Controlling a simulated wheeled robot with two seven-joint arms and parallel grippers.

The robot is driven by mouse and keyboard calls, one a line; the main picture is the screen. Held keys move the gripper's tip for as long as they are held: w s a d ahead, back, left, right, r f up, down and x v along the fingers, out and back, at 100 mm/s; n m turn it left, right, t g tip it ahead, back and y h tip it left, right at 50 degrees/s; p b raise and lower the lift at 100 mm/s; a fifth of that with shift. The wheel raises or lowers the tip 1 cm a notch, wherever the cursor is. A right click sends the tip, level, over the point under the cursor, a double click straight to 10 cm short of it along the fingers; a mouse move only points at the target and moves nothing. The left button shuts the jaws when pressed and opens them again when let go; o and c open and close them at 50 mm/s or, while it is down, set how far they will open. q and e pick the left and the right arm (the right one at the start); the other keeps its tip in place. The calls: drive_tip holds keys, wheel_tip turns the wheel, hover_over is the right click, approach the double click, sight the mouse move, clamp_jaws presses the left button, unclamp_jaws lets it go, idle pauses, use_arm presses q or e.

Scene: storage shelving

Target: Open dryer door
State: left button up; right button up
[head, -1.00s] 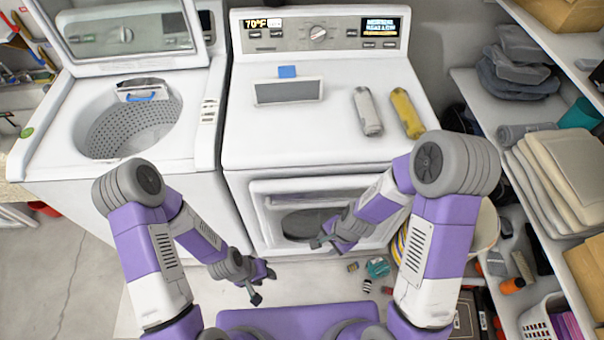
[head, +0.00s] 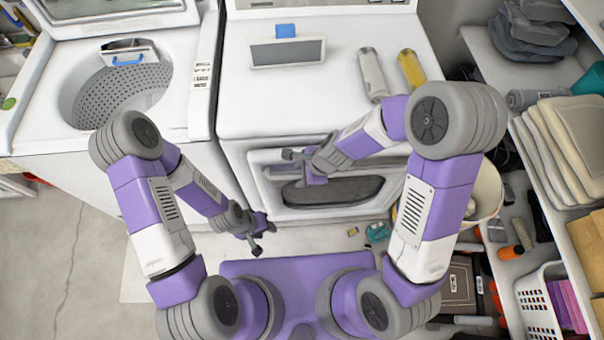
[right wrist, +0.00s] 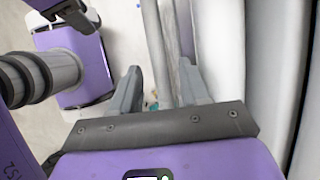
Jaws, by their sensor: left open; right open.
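The white dryer (head: 300,105) stands in the middle of the head view. Its front door (head: 345,205) has a dark oval window and a pale frame; my right forearm covers part of its top. My right gripper (head: 293,163) is open at the door's upper left part. In the right wrist view its two fingers (right wrist: 158,88) are spread, with a pale upright edge (right wrist: 157,45) running down between them; I cannot tell whether they touch it. Whether the door is ajar is unclear. My left gripper (head: 256,238) is open and empty, low and left of the door.
A top-loading washer (head: 180,150) with raised lid stands left of the dryer. A grey bottle (head: 372,72) and a yellow bottle (head: 411,68) lie on the dryer top. Shelving (head: 555,225) and a white basket (head: 538,300) crowd the right. Small items lie on the floor by the door.

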clamp_jaws()
idle(0.5)
